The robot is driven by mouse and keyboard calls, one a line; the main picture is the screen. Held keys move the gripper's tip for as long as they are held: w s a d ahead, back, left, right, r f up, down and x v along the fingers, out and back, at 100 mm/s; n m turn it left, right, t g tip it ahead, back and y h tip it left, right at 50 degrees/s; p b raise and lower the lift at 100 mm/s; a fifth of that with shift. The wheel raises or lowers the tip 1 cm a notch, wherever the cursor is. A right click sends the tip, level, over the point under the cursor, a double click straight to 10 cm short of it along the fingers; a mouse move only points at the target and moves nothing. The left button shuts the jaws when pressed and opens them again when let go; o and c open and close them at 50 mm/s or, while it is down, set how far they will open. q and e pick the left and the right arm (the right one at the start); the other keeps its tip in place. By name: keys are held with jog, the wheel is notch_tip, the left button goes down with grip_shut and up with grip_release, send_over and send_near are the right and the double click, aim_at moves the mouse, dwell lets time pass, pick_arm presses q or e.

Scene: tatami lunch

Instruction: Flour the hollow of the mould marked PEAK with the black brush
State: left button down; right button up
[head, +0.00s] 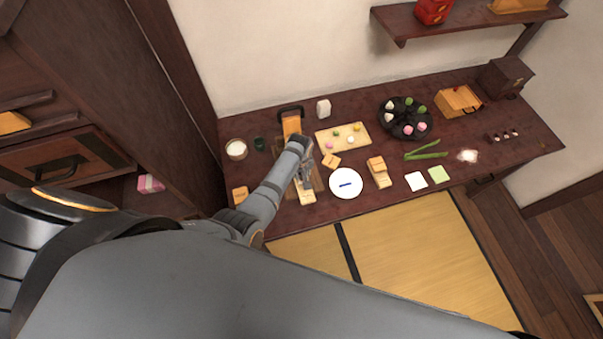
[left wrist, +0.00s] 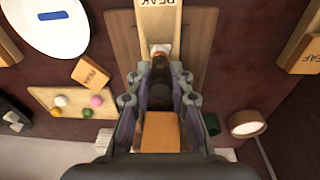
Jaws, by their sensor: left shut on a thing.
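The PEAK mould (left wrist: 158,14) is a pale wooden block lying on a brown board (left wrist: 198,35). In the head view the mould (head: 306,195) is just in front of my left gripper (head: 304,170). My left gripper (left wrist: 160,75) is shut on the black brush (left wrist: 160,62), whose dark body lies between the fingers. The brush's pale tip points at the near end of the mould; I cannot tell whether it touches. The hollow is not clearly visible. My right gripper is not in view.
A bowl of white powder (head: 236,149) and a dark green cup (head: 260,144) stand left. The PLUM block (left wrist: 92,73), a sweets board (head: 356,145) and a white plate (head: 346,193) lie right. The LEAF block (left wrist: 308,52) lies left of the board in the head view.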

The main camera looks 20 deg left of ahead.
pick_arm(q)
notch_tip(320, 180, up, 3)
jog(key=shift+f+p, duration=0.2)
jog(key=shift+p, duration=0.95)
jog(key=shift+r, duration=2.65)
jog(key=shift+f, duration=0.1)
notch_tip(320, 180, down, 7)
jog(key=shift+r+b, duration=0.1)
jog(key=shift+b, duration=0.75)
jog(key=shift+f+b, duration=0.5)
jog(key=shift+f, duration=0.1)
jog(key=shift+r, duration=0.1)
jog(key=shift+s+r, duration=0.1)
